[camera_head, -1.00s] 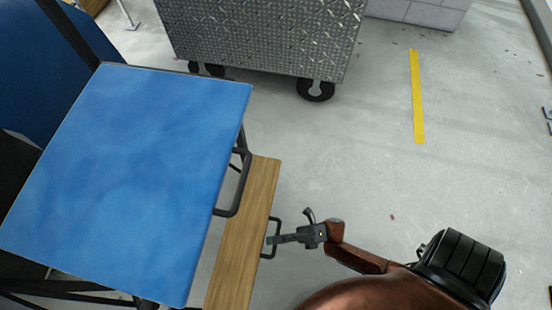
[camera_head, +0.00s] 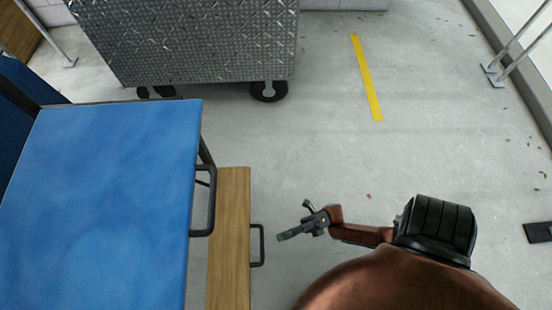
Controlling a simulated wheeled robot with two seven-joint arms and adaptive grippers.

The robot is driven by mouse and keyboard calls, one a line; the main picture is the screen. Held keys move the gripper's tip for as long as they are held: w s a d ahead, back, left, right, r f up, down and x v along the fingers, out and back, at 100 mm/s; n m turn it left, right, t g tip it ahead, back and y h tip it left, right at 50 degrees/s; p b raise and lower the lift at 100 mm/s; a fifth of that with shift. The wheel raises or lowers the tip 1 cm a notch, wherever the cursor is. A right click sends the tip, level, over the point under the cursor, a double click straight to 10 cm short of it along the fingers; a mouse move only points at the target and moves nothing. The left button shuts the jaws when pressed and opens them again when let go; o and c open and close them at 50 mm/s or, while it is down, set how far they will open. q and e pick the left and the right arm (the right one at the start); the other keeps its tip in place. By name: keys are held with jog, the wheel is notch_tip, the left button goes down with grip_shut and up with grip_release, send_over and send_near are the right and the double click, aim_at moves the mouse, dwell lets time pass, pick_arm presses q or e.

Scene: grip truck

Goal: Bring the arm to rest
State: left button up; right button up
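My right gripper (camera_head: 293,221) hangs over the floor at the lower centre, with its two fingers spread apart and nothing between them. Its arm comes in from the lower right. The fingertips are just to the right of the dark handle (camera_head: 262,246) of a wooden drawer (camera_head: 230,240), with a small gap between them in the picture. The drawer sticks out from under a blue-topped cabinet (camera_head: 110,205). My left gripper is not in view.
A second dark handle (camera_head: 211,202) is on the blue cabinet's right side. A diamond-plate metal cart (camera_head: 190,40) on black wheels stands at the back. The grey floor (camera_head: 330,150) with a yellow stripe (camera_head: 367,80) is open at centre right. Metal posts stand at the far right.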

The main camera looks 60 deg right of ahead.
jog(key=shift+s+d+f, duration=0.3)
jog(key=shift+d, duration=0.2)
dwell(0.3)
